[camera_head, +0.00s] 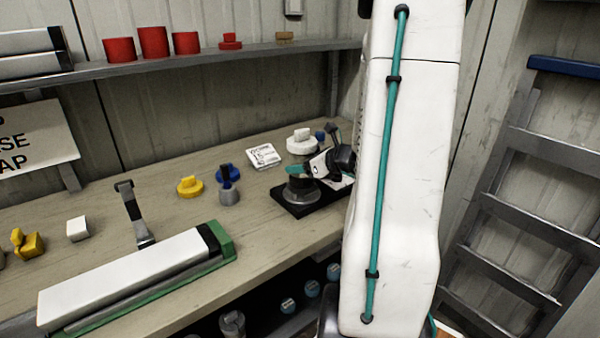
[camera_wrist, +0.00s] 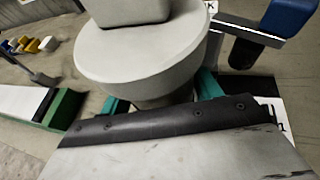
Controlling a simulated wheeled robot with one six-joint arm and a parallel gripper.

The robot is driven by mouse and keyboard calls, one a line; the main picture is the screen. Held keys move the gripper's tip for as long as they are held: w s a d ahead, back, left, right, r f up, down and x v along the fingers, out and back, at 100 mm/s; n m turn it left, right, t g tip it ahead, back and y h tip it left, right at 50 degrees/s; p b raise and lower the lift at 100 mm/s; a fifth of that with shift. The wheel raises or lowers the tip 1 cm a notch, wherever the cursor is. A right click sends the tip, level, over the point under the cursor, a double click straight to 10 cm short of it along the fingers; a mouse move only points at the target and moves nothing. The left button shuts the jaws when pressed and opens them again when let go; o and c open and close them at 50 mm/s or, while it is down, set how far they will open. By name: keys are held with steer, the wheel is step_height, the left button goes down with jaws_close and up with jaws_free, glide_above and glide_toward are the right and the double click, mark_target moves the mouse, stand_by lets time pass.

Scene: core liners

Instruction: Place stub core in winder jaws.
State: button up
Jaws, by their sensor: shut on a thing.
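The stub core appears as a pale, round flanged piece with a blocky knob on top. It fills the top of the wrist view (camera_wrist: 140,55) and shows as a white knobbed disc in the head view (camera_head: 302,145). My gripper (camera_wrist: 163,98) is shut on its narrower part under the flange, with a teal finger on each side. In the head view one teal finger (camera_head: 294,169) shows just above a grey round block (camera_head: 301,190) on a black base plate (camera_head: 287,206). I take this block and plate for the winder, but its jaws cannot be made out.
A blue knobbed piece (camera_head: 228,172) with a grey part in front and a yellow knobbed piece (camera_head: 190,187) stand left of the plate. A long white-and-green unit (camera_head: 130,280) lies along the front edge. Open bench lies between.

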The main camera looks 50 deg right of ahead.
steer(key=shift+w+d+f, duration=0.15)
steer(key=shift+f, duration=0.4)
steer(key=shift+w+d+f, duration=0.1)
steer(key=shift+w+f, duration=0.05)
steer(key=shift+f, duration=1.05)
steer(key=shift+f, duration=0.15)
steer(key=o, duration=1.5)
steer(key=shift+c, duration=0.2)
steer(key=shift+s+r, duration=0.2)
steer(key=v, duration=1.1)
steer(key=shift+s, duration=0.25)
steer(key=shift+r, duration=0.15)
